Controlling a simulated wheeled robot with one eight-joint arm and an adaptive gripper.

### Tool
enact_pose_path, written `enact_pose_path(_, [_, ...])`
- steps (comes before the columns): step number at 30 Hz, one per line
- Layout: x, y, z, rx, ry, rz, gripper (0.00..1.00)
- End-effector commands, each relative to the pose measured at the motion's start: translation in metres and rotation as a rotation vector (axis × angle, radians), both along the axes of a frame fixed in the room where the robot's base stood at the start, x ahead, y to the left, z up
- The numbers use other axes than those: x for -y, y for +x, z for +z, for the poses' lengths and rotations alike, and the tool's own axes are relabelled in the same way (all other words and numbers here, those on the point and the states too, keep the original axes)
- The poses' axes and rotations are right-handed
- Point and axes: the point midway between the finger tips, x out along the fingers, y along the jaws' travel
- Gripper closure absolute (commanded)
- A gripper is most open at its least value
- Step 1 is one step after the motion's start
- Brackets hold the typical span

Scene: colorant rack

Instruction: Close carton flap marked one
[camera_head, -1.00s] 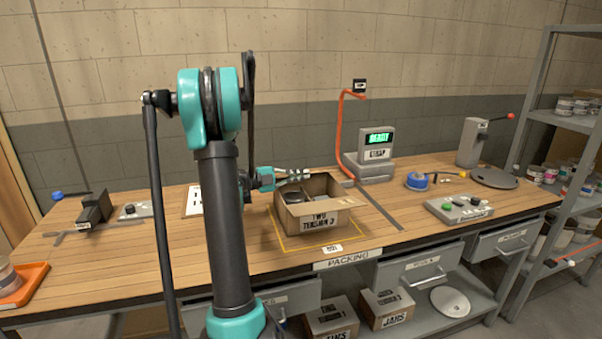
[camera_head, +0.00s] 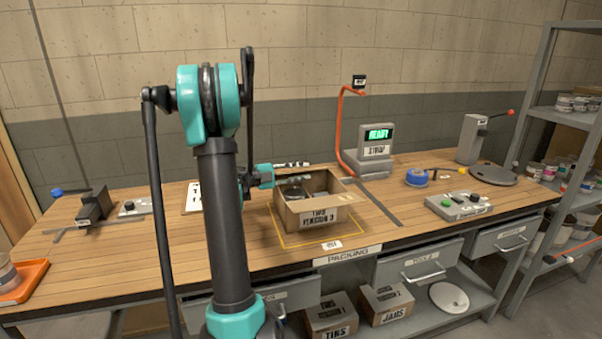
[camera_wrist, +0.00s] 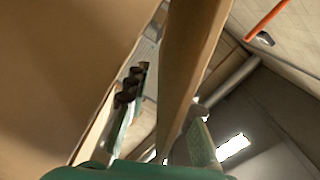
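The open brown carton (camera_head: 313,217) stands on the bench inside a yellow outline, with lettering on its front that reads "TWO" and a smaller line. A dark round lid or tin shows inside it. My gripper (camera_head: 293,173) is at the carton's back left, level with its top edge. In the wrist view my gripper (camera_wrist: 165,115) has its fingers apart, with an upright cardboard panel (camera_wrist: 186,65) between them. I cannot tell whether either finger touches it. No flap marked one is readable.
The strap machine (camera_head: 374,152) with a green READY screen and an orange arm stands behind right. A button box (camera_head: 459,207) and blue tape roll (camera_head: 416,178) are further right. A dark tool (camera_head: 94,207) and an orange tray (camera_head: 22,280) lie left. Bench in front of the carton is mostly clear.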

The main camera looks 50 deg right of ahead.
Motion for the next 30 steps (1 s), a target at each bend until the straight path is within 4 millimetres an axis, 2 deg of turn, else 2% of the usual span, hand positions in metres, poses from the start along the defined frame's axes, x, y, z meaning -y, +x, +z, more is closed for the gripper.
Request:
enact_pose_path(5, [-0.016,0.01,0.0,0.0,0.0,0.003,0.76])
enact_pose_path(18, [-0.088,0.05,0.0,0.0,0.0,0.003,0.76])
enact_pose_path(24, [-0.102,0.057,0.0,0.0,0.0,0.001,0.76])
enact_pose_path(30, [-0.104,0.058,0.0,0.0,0.0,0.0,0.76])
